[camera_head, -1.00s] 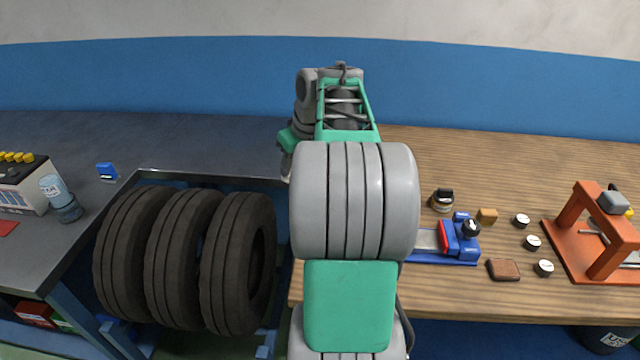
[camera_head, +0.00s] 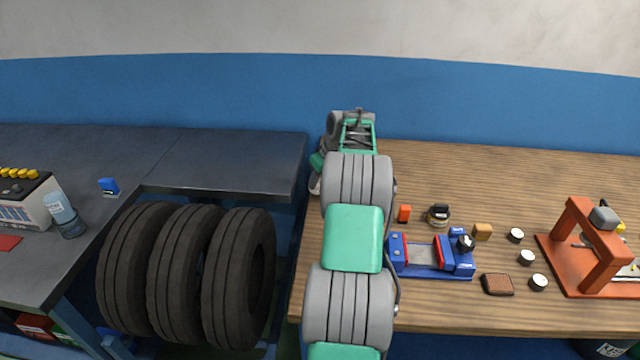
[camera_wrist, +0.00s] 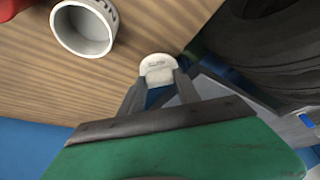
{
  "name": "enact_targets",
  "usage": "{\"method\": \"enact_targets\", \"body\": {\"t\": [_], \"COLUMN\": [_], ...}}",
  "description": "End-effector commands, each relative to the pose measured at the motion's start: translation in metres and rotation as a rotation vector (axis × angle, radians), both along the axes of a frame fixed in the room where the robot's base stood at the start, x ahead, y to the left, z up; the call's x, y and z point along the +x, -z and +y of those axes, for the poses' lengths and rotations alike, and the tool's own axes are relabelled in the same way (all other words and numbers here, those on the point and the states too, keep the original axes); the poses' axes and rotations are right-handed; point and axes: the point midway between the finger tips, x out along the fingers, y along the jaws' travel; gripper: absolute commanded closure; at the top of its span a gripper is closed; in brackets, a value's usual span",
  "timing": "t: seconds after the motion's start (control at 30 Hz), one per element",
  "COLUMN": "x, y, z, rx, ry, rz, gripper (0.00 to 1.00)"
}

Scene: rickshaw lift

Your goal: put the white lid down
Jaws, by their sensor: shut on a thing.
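The white lid (camera_wrist: 157,66) shows in the wrist view between my fingertips, small, with faint dark print on it. My gripper (camera_wrist: 160,77) is shut on the lid. Behind the lid is the wooden bench top (camera_wrist: 130,45), close to its edge; I cannot tell whether the lid touches it. In the head view my arm covers the gripper and the lid, so neither can be made out there.
A white open round container (camera_wrist: 83,30) stands near the lid. In the head view a blue vise (camera_head: 430,258) and an orange press (camera_head: 590,245) are on the wooden bench (camera_head: 460,175). Large tires (camera_head: 185,275) fill the gap left of my arm. The back bench is clear.

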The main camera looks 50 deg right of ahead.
Motion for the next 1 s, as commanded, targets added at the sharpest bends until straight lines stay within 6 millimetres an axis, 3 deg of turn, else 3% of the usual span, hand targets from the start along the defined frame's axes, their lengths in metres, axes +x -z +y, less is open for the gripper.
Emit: {"method": "enact_targets", "body": {"t": [0.13,0.47,0.5,0.73,1.0], "x": [0.0,-0.001,-0.001,-0.001,-0.001], "y": [0.021,0.028,0.026,0.026,0.022], "z": [0.001,0.002,0.002,0.002,0.002], "rx": [0.002,0.002,0.002,0.002,0.002], "ry": [0.0,-0.001,-0.001,-0.001,-0.001], "rz": [0.002,0.002,0.002,0.002,0.002], "gripper": [0.99,0.99,0.58,0.39,0.39]}}
